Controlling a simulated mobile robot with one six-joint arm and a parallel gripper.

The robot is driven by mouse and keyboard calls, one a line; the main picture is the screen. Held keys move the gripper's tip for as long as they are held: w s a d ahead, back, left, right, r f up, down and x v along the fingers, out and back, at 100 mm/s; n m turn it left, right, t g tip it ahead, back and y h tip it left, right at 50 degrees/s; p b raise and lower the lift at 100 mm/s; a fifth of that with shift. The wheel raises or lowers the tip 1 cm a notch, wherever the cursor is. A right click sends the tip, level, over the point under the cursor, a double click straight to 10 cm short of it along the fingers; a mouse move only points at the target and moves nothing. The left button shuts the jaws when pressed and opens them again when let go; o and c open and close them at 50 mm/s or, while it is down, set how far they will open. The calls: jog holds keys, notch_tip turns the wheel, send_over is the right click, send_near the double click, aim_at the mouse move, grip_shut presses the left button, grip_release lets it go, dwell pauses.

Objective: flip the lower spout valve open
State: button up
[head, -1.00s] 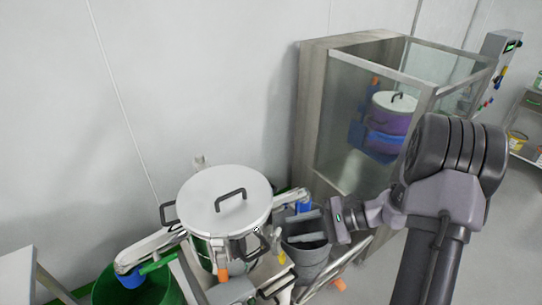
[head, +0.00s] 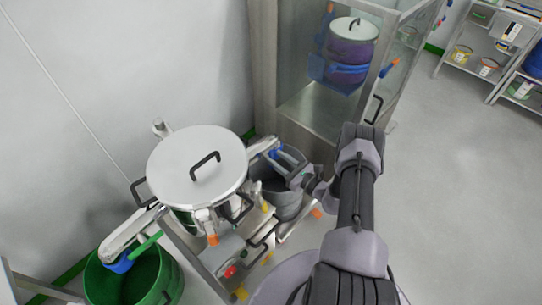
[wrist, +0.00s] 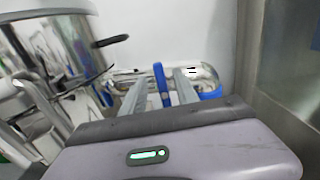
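A steel lidded vessel (head: 200,165) has a spout on each side. The right spout (head: 262,147) ends in a blue collar and a blue valve lever (wrist: 159,84) above a grey bin (head: 285,200). My gripper (head: 282,164) reaches to this spout end from the right. In the wrist view, its two fingers (wrist: 160,88) are apart, with the upright blue lever between them. I see a gap beside the lever and cannot tell whether a finger touches it. The left spout (head: 130,232) has a green lever (head: 146,246) above a green bin (head: 168,277).
A glass-walled steel cabinet (head: 263,75) with a purple-and-blue vessel (head: 348,52) inside stands behind my gripper. The vessel's stand has a red button (head: 230,271) and orange knobs. Shelves (head: 500,60) stand far right. The floor at right is clear.

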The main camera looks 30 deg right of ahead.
aim_at(272, 155)
jog(key=shift+x, duration=1.85)
grip_shut()
